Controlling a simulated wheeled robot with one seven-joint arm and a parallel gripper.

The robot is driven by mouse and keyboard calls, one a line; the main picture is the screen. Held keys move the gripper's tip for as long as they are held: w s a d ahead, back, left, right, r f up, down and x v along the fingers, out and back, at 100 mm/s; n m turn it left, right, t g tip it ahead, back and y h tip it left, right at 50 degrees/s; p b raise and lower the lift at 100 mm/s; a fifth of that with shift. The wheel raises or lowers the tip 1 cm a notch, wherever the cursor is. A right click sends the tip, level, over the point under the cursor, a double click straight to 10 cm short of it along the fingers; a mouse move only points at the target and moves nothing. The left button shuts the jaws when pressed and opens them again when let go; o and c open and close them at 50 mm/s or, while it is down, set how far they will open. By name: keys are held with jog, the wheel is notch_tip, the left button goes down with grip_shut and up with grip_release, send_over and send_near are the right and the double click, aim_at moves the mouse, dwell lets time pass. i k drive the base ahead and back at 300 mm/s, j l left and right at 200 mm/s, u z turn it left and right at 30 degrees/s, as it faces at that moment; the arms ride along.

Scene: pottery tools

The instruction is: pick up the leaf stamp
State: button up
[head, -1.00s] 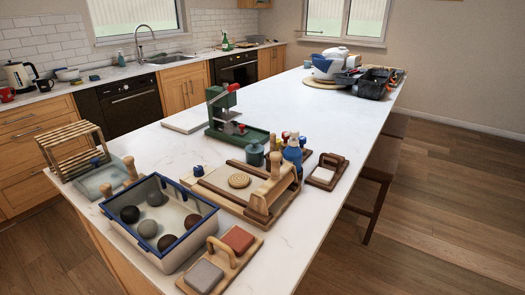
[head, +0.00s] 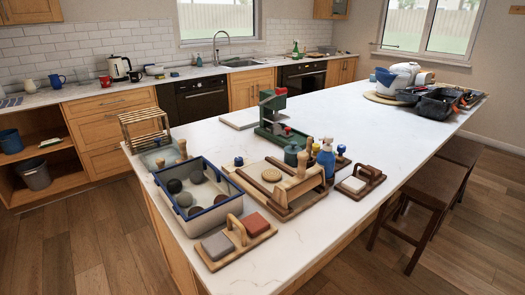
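I cannot tell for sure which thing is the leaf stamp; no leaf pattern can be made out at this size. A yellow-and-blue topped piece (head: 341,149) stands right of the spray bottle. My gripper is not in view.
The white island counter (head: 375,135) holds a blue-rimmed bin (head: 215,211) of clay balls, a wooden block tray (head: 236,243), a slab board with roller (head: 279,187), a green press (head: 272,115) and a blue spray bottle (head: 326,158). Stools (head: 420,206) stand at right.

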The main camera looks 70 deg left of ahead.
aim_at(316, 147)
jog(key=i+j+u, duration=0.15)
jog(key=i+u, duration=0.15)
jog(key=u, duration=0.15)
jog(key=i+u, duration=0.3)
jog(key=u, duration=0.15)
jog(key=i+u, duration=0.3)
jog(key=u, duration=0.15)
jog(key=i+l+u, duration=0.2)
jog(key=u, duration=0.25)
jog(key=i+u, duration=0.1)
jog(key=u, duration=0.3)
jog(key=i+u, duration=0.1)
jog(key=u, duration=0.35)
jog(key=l+u, duration=0.1)
jog(key=u, duration=0.3)
jog(key=i+l+u, duration=0.1)
jog(key=u, duration=0.3)
